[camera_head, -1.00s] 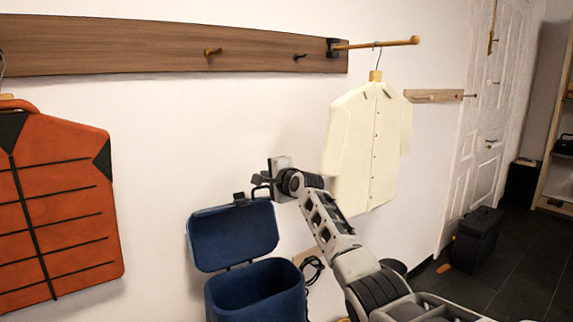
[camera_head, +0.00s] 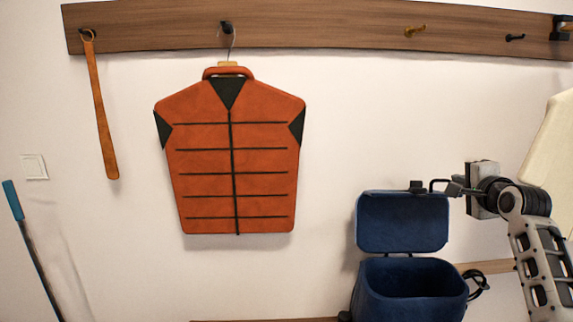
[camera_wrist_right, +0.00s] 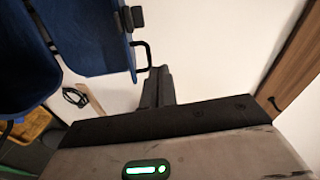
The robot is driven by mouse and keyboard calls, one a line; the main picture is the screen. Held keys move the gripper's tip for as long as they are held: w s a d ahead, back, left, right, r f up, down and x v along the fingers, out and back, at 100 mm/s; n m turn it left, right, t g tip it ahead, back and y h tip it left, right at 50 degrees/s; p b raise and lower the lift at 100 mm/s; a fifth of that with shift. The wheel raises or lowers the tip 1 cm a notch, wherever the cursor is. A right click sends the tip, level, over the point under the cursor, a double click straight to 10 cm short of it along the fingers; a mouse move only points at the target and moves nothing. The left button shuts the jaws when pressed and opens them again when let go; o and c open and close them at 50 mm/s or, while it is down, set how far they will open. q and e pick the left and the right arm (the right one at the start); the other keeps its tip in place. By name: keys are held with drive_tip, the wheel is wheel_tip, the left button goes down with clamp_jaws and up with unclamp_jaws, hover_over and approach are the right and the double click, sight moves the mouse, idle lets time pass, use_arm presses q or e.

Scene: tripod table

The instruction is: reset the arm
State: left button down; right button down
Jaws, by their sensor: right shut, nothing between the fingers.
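My right gripper (camera_head: 454,189) is at the right in the head view, beside the open lid of a blue box (camera_head: 403,222). Its fingers point left, close to a thin dark wire handle (camera_head: 437,183) on the lid; I cannot tell if they touch it. In the right wrist view the fingers (camera_wrist_right: 158,78) are together and empty, with the handle (camera_wrist_right: 145,56) just beyond them and the blue lid (camera_wrist_right: 85,35) to the left. My left gripper is in neither view.
An orange vest (camera_head: 265,160) hangs from a wooden wall rack (camera_head: 310,35). A wooden shoehorn (camera_head: 101,110) hangs left of it. A cream shirt (camera_head: 553,140) is at the right edge. A blue-topped stick (camera_head: 30,245) leans at lower left. The wall between vest and box is clear.

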drive_tip(key=s+a+f+n+g+y, duration=0.1)
drive_tip(key=s+a+f+n, duration=0.35)
drive_tip(key=f, duration=0.45)
drive_tip(key=s+a+f+n+g, duration=0.1)
drive_tip(key=s+a+f+n, duration=0.3)
drive_tip(key=f, duration=0.5)
drive_tip(key=s+a+f+n+g+y, duration=0.1)
drive_tip(key=s+a+f+n, duration=0.1)
drive_tip(key=s+a+f, duration=0.35)
drive_tip(key=s+a+f+n+g+y, duration=0.1)
drive_tip(key=s+a+f+n, duration=0.4)
drive_tip(key=s, duration=0.6)
drive_tip(key=s+a+f+n+g+y, duration=0.1)
drive_tip(key=s+a+f+n, duration=0.4)
drive_tip(key=s+a+f, duration=0.3)
drive_tip(key=s+a, duration=0.2)
drive_tip(key=s, duration=0.1)
drive_tip(key=shift+s+f+y, duration=0.2)
drive_tip(key=shift+f+y, duration=0.1)
drive_tip(key=shift+f, duration=0.1)
